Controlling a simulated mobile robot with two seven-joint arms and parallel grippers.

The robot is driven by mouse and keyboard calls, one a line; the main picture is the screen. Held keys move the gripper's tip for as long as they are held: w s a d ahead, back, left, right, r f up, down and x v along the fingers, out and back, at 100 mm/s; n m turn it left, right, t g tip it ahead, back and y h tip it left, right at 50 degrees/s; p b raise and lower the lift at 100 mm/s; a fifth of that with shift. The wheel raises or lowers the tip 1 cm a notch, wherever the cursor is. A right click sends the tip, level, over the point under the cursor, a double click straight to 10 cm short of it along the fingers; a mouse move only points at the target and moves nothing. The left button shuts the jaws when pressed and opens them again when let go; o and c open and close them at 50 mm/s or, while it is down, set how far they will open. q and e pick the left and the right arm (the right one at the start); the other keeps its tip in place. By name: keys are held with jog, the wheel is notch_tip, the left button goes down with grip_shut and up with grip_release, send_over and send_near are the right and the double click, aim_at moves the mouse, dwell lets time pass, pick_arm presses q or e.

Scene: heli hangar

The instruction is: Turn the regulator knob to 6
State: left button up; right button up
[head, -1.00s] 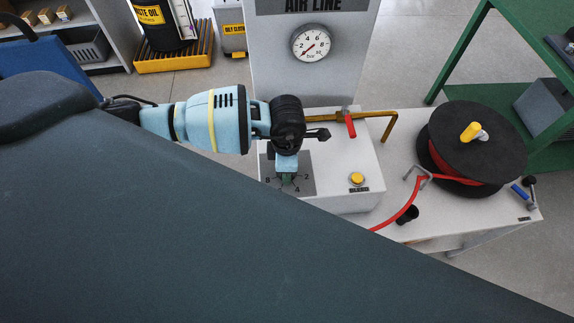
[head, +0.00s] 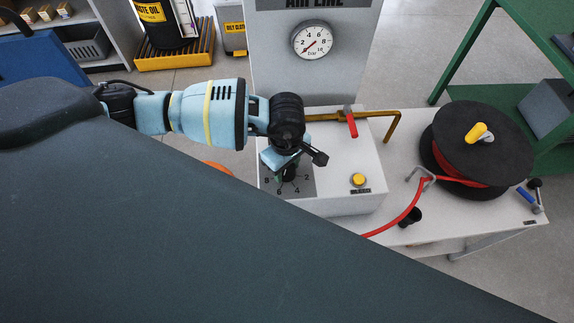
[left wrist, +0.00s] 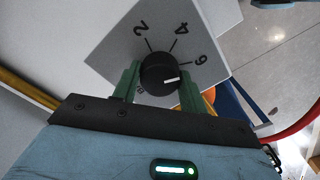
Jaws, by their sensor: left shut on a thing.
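The regulator knob (left wrist: 157,70) is black and round with a white pointer line, on a grey dial plate (left wrist: 113,45) marked 2, 4, 6. In the left wrist view its pointer aims right, a little past the 6 on the side away from the 4. My left gripper (left wrist: 159,78) is shut on the knob, one green finger on each side. The right finger covers part of the dial. In the head view, my gripper (head: 287,172) reaches down to the dial plate (head: 300,186), partly hiding the knob. My right gripper is not in view.
A red-handled valve (head: 351,125) on a brass pipe (head: 392,122) and a yellow button (head: 358,180) are close by. A hose reel (head: 480,145) sits right on the bench. My large dark body part covers the lower left.

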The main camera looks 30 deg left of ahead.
pick_arm(q)
jog(key=shift+m, duration=0.3)
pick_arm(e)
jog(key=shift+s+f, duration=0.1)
pick_arm(q)
jog(key=o, duration=0.7)
jog(key=shift+o, duration=1.3)
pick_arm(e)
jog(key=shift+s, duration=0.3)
pick_arm(q)
jog(key=shift+r, duration=0.15)
notch_tip(320, 180, up, 7)
jog(key=shift+f, duration=0.15)
jog(key=shift+r, duration=0.45)
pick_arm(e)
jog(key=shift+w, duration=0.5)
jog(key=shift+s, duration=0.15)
